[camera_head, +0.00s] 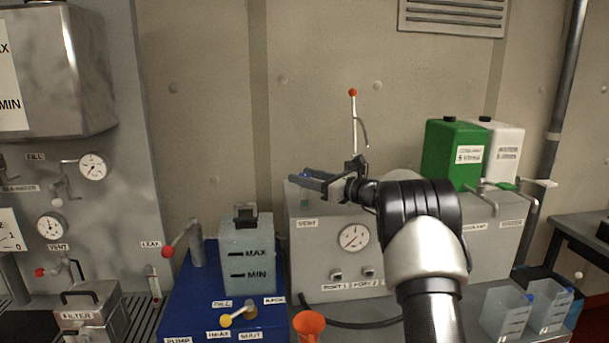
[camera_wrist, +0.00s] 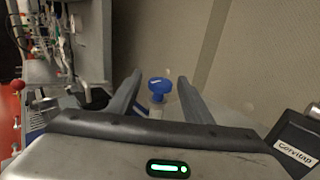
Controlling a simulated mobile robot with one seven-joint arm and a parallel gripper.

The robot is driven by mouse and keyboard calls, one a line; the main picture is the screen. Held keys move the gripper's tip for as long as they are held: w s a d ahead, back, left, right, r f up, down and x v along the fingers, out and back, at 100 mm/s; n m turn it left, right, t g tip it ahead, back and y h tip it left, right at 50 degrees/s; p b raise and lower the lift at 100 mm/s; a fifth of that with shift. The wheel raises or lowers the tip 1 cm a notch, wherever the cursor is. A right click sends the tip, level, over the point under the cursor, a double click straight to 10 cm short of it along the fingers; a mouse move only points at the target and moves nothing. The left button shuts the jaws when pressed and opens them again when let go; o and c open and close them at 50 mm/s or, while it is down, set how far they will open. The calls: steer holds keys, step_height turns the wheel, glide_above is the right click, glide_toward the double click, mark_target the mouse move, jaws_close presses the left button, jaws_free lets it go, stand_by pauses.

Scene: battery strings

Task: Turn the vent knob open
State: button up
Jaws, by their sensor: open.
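The blue vent knob (camera_wrist: 158,85) sits on a short pale stem in the wrist view. In the head view the knob (camera_head: 305,174) is partly hidden by my gripper, above the "VENT" label (camera_head: 307,223) on the grey panel box. My gripper (camera_wrist: 158,98) is open, with one finger on each side of the knob. Gaps show between the knob and both fingers in the wrist view. In the head view my gripper (camera_head: 302,180) reaches in from the right at the knob's height.
A red-tipped lever (camera_head: 353,115) rises behind my gripper. A pressure gauge (camera_head: 354,237) is on the box front. Green (camera_head: 447,160) and white (camera_head: 506,145) canisters stand to the right. A blue pump unit (camera_head: 190,290) with a translucent tank (camera_head: 248,262) is to the left.

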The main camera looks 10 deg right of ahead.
steer(key=shift+w+a, duration=0.2)
steer(key=shift+w, duration=0.05)
steer(key=c, duration=1.1)
steer(key=shift+o, duration=0.2)
